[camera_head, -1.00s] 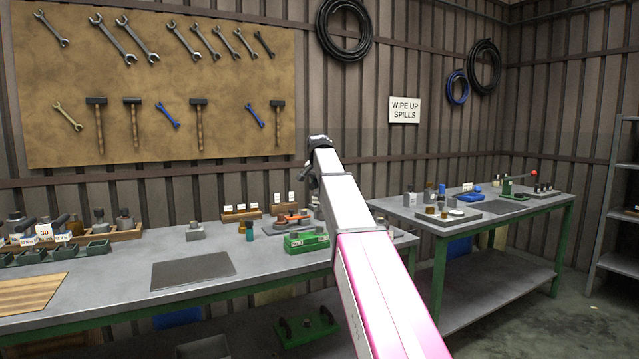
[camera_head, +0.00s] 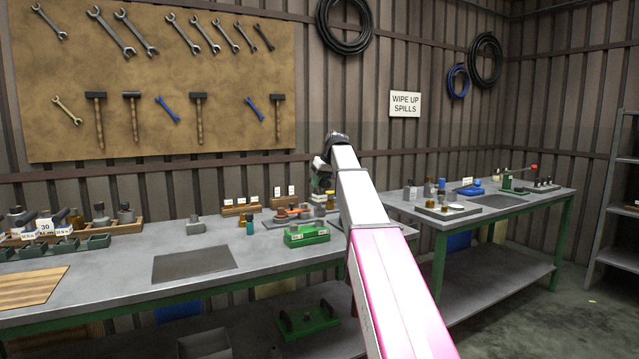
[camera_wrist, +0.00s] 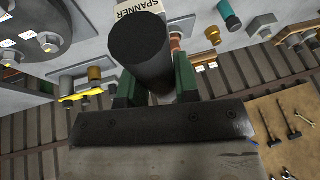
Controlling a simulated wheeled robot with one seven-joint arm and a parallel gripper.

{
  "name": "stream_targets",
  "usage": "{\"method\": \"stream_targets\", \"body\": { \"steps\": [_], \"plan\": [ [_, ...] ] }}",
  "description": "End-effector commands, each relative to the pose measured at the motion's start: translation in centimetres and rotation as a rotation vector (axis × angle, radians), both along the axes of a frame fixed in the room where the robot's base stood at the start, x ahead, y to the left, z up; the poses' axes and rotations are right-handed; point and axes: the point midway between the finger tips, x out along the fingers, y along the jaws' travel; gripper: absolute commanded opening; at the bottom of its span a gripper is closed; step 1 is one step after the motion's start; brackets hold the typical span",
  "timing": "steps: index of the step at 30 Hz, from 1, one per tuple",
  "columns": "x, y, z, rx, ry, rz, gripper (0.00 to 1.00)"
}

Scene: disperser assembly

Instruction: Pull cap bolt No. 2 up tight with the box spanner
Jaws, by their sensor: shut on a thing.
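My gripper (camera_wrist: 157,88) has green fingers shut on the black handle (camera_wrist: 138,45) of a tool, which I take to be the box spanner. A partly cut-off label reading "SPANNER" (camera_wrist: 140,8) shows beyond the handle. The spanner's working end is hidden. In the head view, my gripper (camera_head: 321,178) is at the back right of the near bench and small, partly behind my arm. An orange-and-grey assembly (camera_head: 292,212) on a dark plate is to its lower left. Cap bolt No. 2 cannot be picked out, nor whether the spanner touches a bolt.
A green block fixture (camera_head: 306,234) stands in front of the assembly. A teal-and-brass pair (camera_head: 247,226) and a grey block (camera_head: 195,226) stand to its left. A dark mat (camera_head: 194,264) lies bare. A second bench (camera_head: 500,208) with tools is at right.

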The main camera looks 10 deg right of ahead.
Motion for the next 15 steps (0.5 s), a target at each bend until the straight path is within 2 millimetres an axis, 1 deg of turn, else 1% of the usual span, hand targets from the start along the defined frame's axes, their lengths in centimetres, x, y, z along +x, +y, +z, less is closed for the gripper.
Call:
{"method": "stream_targets", "body": {
  "steps": [1, 15],
  "plan": [
    [0.22, -0.06, 0.04, 0.001, 0.000, 0.052, 0.00],
    [0.22, 0.08, -0.42, 0.001, 0.000, 0.584, 0.00]
  ]
}}
